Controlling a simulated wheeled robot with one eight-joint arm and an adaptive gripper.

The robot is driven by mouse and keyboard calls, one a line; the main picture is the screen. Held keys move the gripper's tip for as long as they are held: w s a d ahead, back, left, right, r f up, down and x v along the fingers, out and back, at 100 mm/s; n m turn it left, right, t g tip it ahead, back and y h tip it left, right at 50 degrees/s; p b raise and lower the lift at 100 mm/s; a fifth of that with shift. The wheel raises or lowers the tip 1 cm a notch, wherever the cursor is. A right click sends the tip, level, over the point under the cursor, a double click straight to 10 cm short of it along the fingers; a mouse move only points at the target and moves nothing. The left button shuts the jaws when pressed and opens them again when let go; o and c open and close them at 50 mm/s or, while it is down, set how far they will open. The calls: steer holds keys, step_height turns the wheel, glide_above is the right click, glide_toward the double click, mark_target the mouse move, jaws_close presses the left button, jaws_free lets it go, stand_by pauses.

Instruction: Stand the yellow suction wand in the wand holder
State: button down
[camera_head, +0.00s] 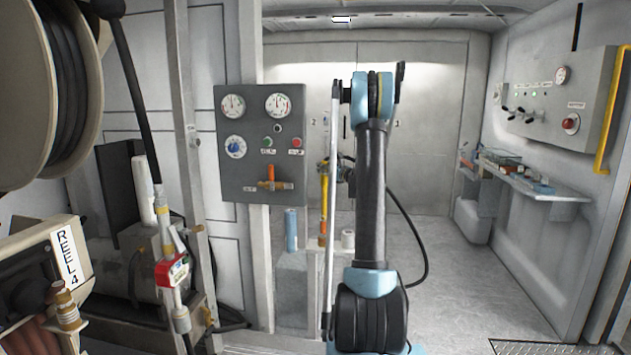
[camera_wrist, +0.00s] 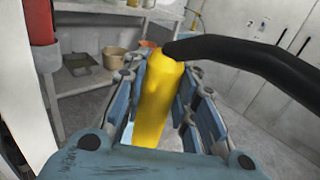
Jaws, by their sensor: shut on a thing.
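The yellow suction wand (camera_head: 324,195) hangs roughly upright left of my arm in the head view, with an orange part near its lower end. My gripper (camera_head: 341,168) is partly hidden behind my arm there. In the wrist view the yellow wand (camera_wrist: 158,100) lies between the two blue-grey fingers of my gripper (camera_wrist: 165,100), which are shut on it. A black hose (camera_wrist: 240,57) runs from the wand's top to the right. I cannot make out the wand holder for certain in either view.
A grey gauge panel (camera_head: 262,143) is left of the wand. A blue cylinder (camera_head: 291,230) and a white roll (camera_head: 348,239) stand low near it. A reel (camera_head: 50,90) fills the far left. A shelf (camera_head: 530,185) lines the right wall. Floor (camera_head: 450,265) right of my arm is clear.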

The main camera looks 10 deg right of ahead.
steer(key=s+d+r, duration=0.3)
steer(key=s+r, duration=0.4)
steer(key=s, duration=0.3)
steer(key=s+d+r, duration=0.4)
steer(key=s+r, duration=0.4)
steer(key=s, duration=0.2)
steer(key=shift+y, duration=0.3)
step_height(320, 180, down, 11)
steer(key=shift+n, duration=0.3)
stand_by(0.8)
steer(key=shift+s+a+f, duration=0.1)
steer(key=shift+s+f, duration=0.05)
steer(key=shift+f, duration=0.25)
stand_by(0.7)
